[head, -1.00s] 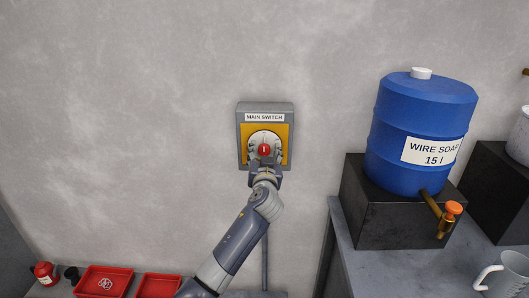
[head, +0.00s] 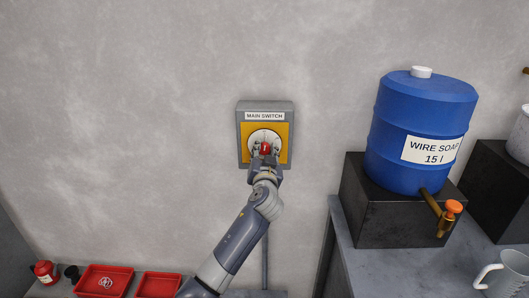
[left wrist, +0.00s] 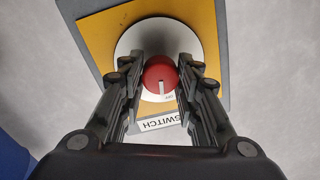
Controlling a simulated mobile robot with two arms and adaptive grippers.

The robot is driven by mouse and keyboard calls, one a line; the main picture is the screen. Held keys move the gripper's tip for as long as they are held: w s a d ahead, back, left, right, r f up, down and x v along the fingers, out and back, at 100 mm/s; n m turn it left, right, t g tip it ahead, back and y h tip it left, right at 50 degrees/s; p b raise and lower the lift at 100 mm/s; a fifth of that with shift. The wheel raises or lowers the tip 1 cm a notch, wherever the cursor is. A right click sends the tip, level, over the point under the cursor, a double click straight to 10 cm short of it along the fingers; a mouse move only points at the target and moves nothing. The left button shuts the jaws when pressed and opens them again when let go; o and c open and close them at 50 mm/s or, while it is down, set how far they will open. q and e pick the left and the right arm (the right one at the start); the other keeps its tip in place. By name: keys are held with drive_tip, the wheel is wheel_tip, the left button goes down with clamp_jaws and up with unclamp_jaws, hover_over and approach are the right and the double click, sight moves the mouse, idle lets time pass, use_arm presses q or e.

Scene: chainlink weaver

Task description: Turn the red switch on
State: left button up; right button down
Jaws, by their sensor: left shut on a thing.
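The red switch (head: 265,147) is a round red knob on a white disc (head: 264,136), in a grey box with a yellow face (head: 285,132) on the wall. The box is labelled MAIN SWITCH. My left gripper (head: 265,150) is at the knob and shut on it. In the left wrist view the red knob (left wrist: 160,74) sits between the two fingers, and its white mark points toward the label side, by small lettering that seems to read OFF. The fingers hide part of the disc. My right gripper is not in view.
A blue WIRE SOAP barrel (head: 420,125) with an orange tap (head: 453,207) stands on a black block (head: 395,215) at the right. Red trays (head: 103,280) lie at the lower left. The wall around the box is bare.

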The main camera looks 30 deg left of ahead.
use_arm(q)
drive_tip(key=m, duration=0.5)
drive_tip(key=shift+p, duration=0.4)
drive_tip(key=m, duration=0.3)
drive_tip(key=shift+p, duration=0.35)
drive_tip(key=shift+f+m, duration=0.1)
drive_tip(key=shift+m, duration=0.9)
drive_tip(key=o, duration=1.1)
drive_tip(key=shift+c, duration=0.2)
drive_tip(key=v, duration=1.2)
drive_tip(key=shift+f, duration=0.25)
